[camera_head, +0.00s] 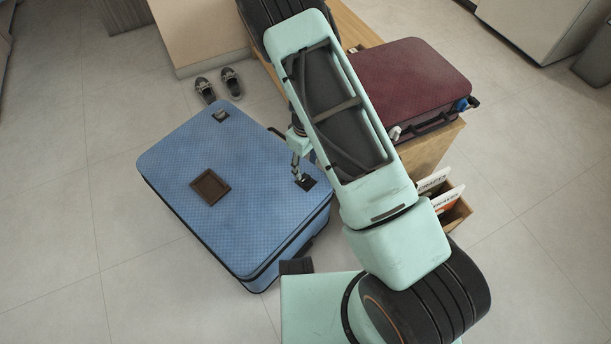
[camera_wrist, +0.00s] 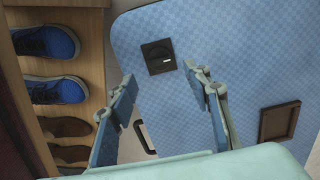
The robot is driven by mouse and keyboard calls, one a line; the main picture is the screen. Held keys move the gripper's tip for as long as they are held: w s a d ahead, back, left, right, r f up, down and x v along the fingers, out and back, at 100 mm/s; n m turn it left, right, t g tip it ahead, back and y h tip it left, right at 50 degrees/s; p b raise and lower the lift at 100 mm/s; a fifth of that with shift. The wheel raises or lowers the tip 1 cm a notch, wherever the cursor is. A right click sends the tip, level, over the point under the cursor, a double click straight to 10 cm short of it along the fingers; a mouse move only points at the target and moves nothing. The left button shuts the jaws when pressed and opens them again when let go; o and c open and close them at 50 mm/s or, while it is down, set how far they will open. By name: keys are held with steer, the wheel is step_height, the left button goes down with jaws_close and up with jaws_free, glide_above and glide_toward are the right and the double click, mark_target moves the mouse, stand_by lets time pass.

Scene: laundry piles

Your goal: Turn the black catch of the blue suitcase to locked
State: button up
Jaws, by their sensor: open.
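The blue suitcase (camera_head: 235,195) lies flat on the floor in the head view and fills much of the wrist view (camera_wrist: 235,60). Its near right corner bears a square black catch (camera_head: 309,184), seen whole in the wrist view (camera_wrist: 158,56). A short pale mark on the catch's dark knob lies roughly level and to the right in the wrist view. My gripper (camera_head: 298,178) is over this corner, close to the catch. Its fingers (camera_wrist: 159,75) are spread and empty, with the catch just past the tips. I cannot tell the exact height above the catch.
A second dark catch (camera_head: 221,115) is at the far corner, and a brown frame (camera_head: 210,187) is on the lid. The suitcase's handle (camera_wrist: 145,138) is at its edge. A wooden bench (camera_head: 432,150) with a maroon suitcase (camera_head: 412,80) stands close on the right. Shoes (camera_wrist: 55,92) fill its shelf.

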mark_target(306, 178)
step_height(306, 178, down, 7)
steer(key=shift+r+b, duration=0.1)
steer(key=shift+b, duration=0.7)
steer(key=c, duration=1.2)
steer(key=shift+o, duration=0.2)
